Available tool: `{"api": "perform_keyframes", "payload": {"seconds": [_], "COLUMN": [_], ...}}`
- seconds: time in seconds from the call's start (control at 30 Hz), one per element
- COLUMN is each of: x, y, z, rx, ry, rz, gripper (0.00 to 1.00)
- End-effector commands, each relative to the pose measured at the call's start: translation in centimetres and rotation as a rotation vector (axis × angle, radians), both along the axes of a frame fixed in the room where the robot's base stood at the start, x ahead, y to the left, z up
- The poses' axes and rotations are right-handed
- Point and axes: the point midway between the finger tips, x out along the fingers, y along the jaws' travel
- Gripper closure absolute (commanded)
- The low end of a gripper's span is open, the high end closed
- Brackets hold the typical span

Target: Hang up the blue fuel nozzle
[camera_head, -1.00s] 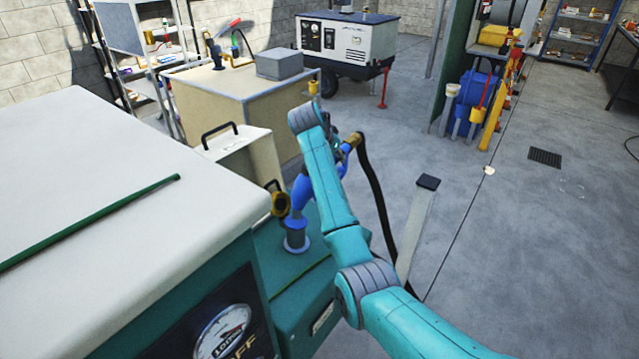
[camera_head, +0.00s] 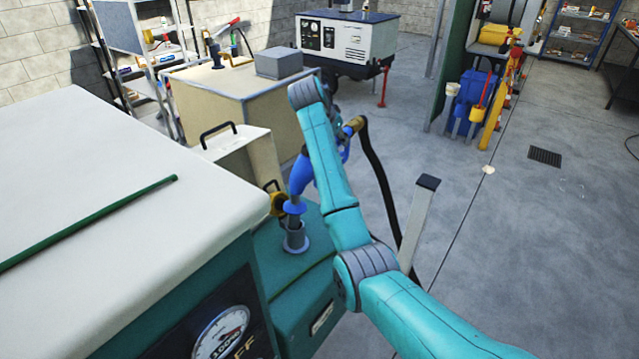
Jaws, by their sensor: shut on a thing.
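The blue fuel nozzle (camera_head: 300,176) is left of and partly behind my raised teal arm. Its blue collar and grey spout (camera_head: 294,219) stand over the filler neck (camera_head: 295,240) on the green tank. The spout's lower end appears to be still within the neck. The nozzle's brass rear fitting (camera_head: 355,124) shows right of my arm, with a black hose (camera_head: 378,185) running down from it. My gripper (camera_head: 331,108) is at the nozzle, mostly hidden behind my arm, and is shut on it. The fingertips cannot be seen.
A brass cap (camera_head: 277,201) sits beside the neck. A white-topped green cabinet (camera_head: 85,170) fills the left. A grey post (camera_head: 420,222) stands to the right. Behind are a cream box with black handle (camera_head: 238,155) and a counter (camera_head: 220,85) with other nozzles.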

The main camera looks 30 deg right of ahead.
Motion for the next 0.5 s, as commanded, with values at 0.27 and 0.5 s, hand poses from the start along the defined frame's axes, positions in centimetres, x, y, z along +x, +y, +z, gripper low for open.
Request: {"api": "perform_keyframes", "payload": {"seconds": [0.27,0.5], "x": [0.1,0.1], "y": [0.1,0.1], "z": [2.5,4.3], "rx": [0.0,0.001], "ry": [-0.003,-0.002], "rz": [0.002,0.002], "gripper": [1.0,1.0]}}
